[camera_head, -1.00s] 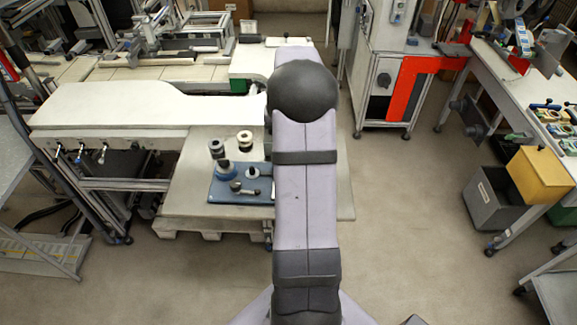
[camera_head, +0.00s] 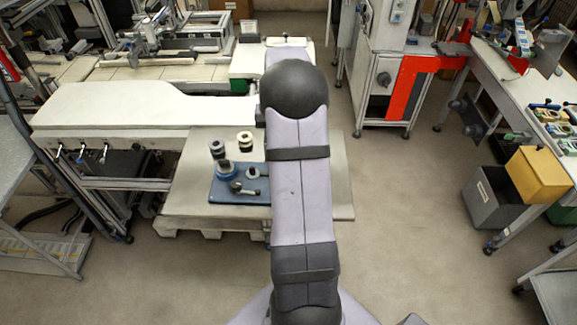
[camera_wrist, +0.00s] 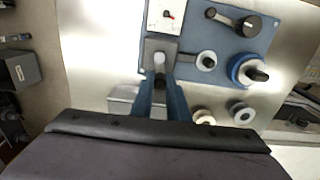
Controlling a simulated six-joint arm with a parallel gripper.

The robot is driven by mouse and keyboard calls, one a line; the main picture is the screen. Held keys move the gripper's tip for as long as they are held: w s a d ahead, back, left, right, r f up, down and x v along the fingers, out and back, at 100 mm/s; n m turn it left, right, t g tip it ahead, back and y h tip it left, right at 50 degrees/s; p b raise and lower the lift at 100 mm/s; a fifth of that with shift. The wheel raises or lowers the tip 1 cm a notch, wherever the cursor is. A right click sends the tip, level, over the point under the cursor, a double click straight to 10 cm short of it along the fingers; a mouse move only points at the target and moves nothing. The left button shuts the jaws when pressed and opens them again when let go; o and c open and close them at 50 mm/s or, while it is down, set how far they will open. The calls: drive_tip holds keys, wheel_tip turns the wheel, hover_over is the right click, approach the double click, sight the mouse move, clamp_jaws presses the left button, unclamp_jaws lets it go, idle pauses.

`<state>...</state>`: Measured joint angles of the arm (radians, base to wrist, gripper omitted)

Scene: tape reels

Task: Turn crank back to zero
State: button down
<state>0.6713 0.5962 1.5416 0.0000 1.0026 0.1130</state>
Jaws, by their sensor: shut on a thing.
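In the wrist view, my gripper (camera_wrist: 160,84) is shut on what looks like the crank's handle, by a grey block (camera_wrist: 148,48) at the edge of the blue board. A light grey round post (camera_wrist: 159,60) shows just beyond the fingertips. A white dial (camera_wrist: 167,17) with a small red mark sits beside the block; its reading is too small to tell. The blue board (camera_head: 225,195) lies on the work table in the head view. There my own arm hides my gripper, the dial and the crank.
A black lever (camera_wrist: 232,21), a small spool post (camera_wrist: 207,60) and a blue-rimmed reel (camera_wrist: 240,70) stand on the board. A pale reel (camera_wrist: 204,116) and a dark reel (camera_wrist: 240,111) stand off its edge. The table (camera_head: 340,180) is clear right of my arm.

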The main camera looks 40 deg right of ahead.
drive_tip(key=shift+w+a, duration=0.1)
drive_tip(key=shift+a, duration=0.15)
drive_tip(key=shift+w+a, duration=0.15)
drive_tip(key=shift+a, duration=1.15)
idle(0.4)
